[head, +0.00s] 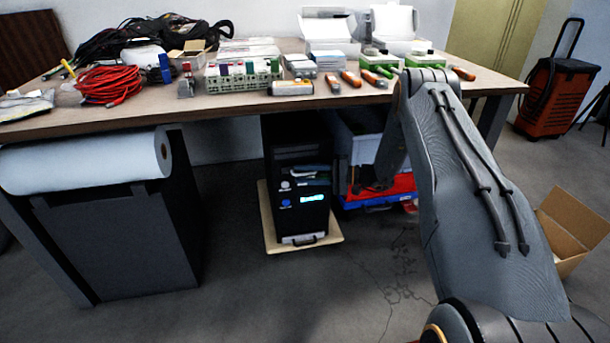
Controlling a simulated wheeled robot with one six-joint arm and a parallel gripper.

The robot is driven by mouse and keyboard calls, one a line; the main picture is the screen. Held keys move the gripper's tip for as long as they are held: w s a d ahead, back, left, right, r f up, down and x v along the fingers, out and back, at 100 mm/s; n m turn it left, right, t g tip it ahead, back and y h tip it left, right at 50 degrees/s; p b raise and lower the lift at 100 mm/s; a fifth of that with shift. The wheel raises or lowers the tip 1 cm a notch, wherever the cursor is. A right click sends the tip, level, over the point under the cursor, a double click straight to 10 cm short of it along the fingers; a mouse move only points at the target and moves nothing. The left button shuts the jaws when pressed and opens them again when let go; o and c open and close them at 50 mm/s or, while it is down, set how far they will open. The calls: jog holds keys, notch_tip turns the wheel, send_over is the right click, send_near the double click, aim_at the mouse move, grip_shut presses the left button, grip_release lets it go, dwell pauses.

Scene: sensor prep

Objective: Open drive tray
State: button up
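A black computer tower (284,165) stands upright under the workbench, its front facing me. Its front shows a dark slot area in the upper half, two small bluish round marks and a lit cyan panel (314,198). A pale grey part with a dark handle (301,239) is at the foot of the front. Which of these is the drive tray I cannot tell for sure. My gripper (366,187) is a dark shape to the right of the tower, apart from it in the picture. Its fingers are too small and dark to read.
The tower stands on a light wooden board (270,232). Blue and red bins (378,190) are behind my gripper. The workbench top (150,112) overhangs the tower and carries cables, boxes and tools. An open cardboard box (572,225) is at right. Floor before the tower is clear.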

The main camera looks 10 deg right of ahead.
grip_shut()
jog(key=s+p, duration=0.8)
jog(key=s, duration=0.5)
jog(key=shift+s+p, duration=0.3)
jog(key=shift+d+f, duration=0.1)
jog(key=shift+o, duration=0.4)
grip_release()
